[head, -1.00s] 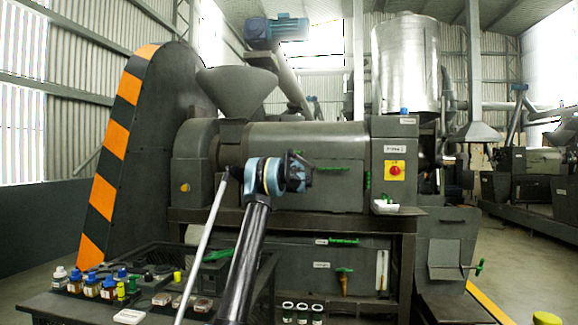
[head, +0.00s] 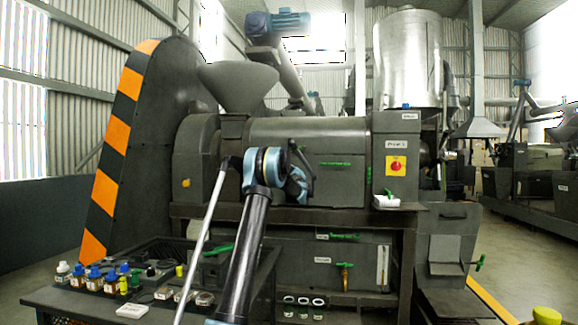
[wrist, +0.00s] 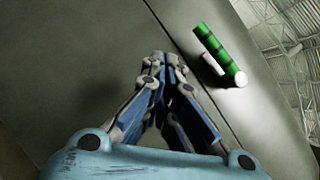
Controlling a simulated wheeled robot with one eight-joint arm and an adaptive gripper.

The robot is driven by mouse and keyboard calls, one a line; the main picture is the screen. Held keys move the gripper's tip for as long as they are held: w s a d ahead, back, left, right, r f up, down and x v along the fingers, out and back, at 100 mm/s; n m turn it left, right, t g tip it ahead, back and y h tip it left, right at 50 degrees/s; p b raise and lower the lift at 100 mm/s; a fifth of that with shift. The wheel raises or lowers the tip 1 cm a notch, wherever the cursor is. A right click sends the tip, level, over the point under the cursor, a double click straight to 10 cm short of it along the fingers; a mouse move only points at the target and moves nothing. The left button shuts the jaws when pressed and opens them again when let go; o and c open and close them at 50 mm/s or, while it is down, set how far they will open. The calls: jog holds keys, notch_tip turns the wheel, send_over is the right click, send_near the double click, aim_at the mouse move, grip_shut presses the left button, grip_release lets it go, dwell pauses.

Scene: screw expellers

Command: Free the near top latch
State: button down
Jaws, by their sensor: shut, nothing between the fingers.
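A green bar-shaped latch handle (head: 335,163) lies level on the front of the grey press housing (head: 270,135), near a panel seam. In the wrist view a green ribbed handle (wrist: 219,55) with a white end stands off the grey surface, up and right of my fingertips. My gripper (head: 297,172) is in front of the housing, left of the green handle in the picture. In the wrist view my gripper (wrist: 157,58) has its fingers together with nothing between them, and they appear apart from the handle. Whether the fingertips touch the housing is unclear.
A hopper (head: 238,85) rises above the housing at left. A box with a red knob on a yellow plate (head: 395,166) stands at right. A bench with bottles (head: 94,278) and trays is low at left. Another green handle (head: 343,237) is on the lower panel.

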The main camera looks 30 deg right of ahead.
jog(key=s+a+f, duration=0.1)
jog(key=s, duration=0.1)
jog(key=s+a+f, duration=0.2)
jog(key=shift+a+f, duration=0.1)
dwell(0.6)
